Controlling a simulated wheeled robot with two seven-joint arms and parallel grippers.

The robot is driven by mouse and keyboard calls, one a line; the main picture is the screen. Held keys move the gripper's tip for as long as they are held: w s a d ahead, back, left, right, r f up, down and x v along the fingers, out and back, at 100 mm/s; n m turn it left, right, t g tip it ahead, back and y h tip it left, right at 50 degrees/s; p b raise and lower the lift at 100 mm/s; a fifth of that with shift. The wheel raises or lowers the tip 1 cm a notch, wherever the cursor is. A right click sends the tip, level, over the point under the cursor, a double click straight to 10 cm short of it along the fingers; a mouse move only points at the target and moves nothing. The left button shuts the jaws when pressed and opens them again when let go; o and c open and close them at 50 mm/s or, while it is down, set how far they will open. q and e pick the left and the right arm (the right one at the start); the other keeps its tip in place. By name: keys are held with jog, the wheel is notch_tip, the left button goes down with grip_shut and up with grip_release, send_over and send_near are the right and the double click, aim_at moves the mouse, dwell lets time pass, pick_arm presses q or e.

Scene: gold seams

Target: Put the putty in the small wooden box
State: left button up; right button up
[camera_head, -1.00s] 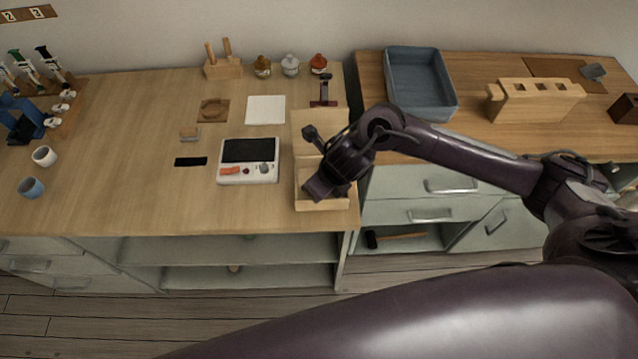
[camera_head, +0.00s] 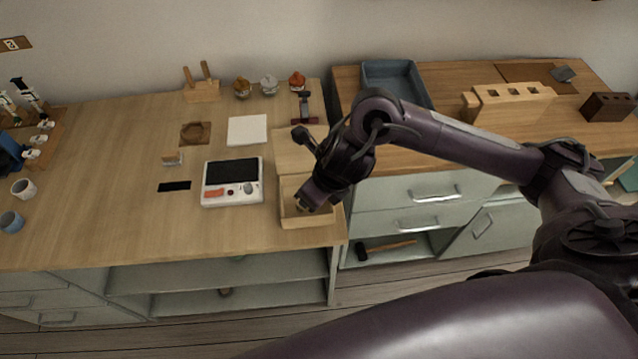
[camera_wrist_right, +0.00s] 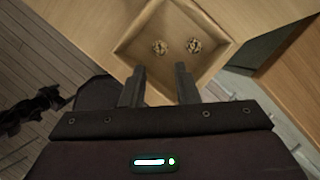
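The small wooden box (camera_head: 309,222) stands open near the right front corner of the left workbench. In the right wrist view the box (camera_wrist_right: 205,78) holds two small, roundish, mottled brown-and-pale lumps, a left one (camera_wrist_right: 160,47) and a right one (camera_wrist_right: 194,45). They lie apart on its floor. I cannot tell whether either is the putty. My right gripper (camera_head: 304,205) is over the box, pointing down into it. In the right wrist view this gripper (camera_wrist_right: 158,82) has its fingers apart with nothing between them. My left gripper is not in view.
A blue tray (camera_head: 396,78) and a slotted wooden block (camera_head: 509,107) stand on the right bench. Lidded jars (camera_head: 269,85) line the wall. The bench's left middle is clear.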

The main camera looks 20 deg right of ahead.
jog(key=v, duration=0.5)
dwell(0.5)
